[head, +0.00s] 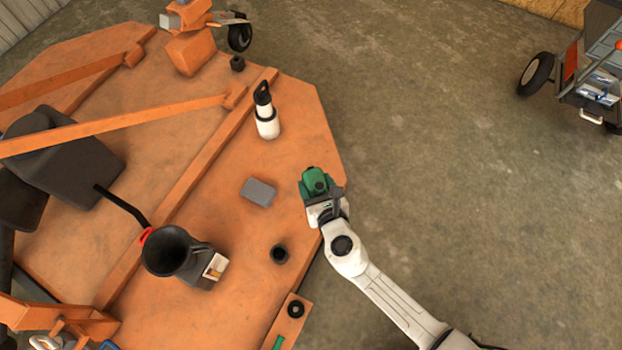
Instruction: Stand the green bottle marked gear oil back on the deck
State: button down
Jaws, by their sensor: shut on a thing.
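The green bottle (314,182) is at the right edge of the orange deck (226,192), seen from above in the head view. My gripper (318,200) is shut on it, with my arm reaching in from the lower right. The bottle's dark cap points up toward the camera. Its label is not readable from here. I cannot tell whether its base touches the deck or hangs a little above it, as the gripper and wrist hide its lower side.
A white bottle with a black top (266,118) stands farther back. A wheeled cart (590,85) stands at the far right. Concrete floor (460,190) is clear.

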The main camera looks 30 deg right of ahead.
jog(key=w+d+f+b, duration=0.2)
jog(key=w+f+b, duration=0.6)
jog(key=f, duration=0.2)
jog(key=shift+d+b, duration=0.2)
jog(key=shift+b, duration=0.15)
jog(key=shift+f, duration=0.1)
jog(key=shift+f, duration=0.15)
jog(key=shift+c, duration=1)
grip_release()
jog(key=shift+s+f, duration=0.1)
jog(key=shift+s, duration=0.05)
jog(key=p+v, duration=0.4)
jog(key=v, duration=0.8)
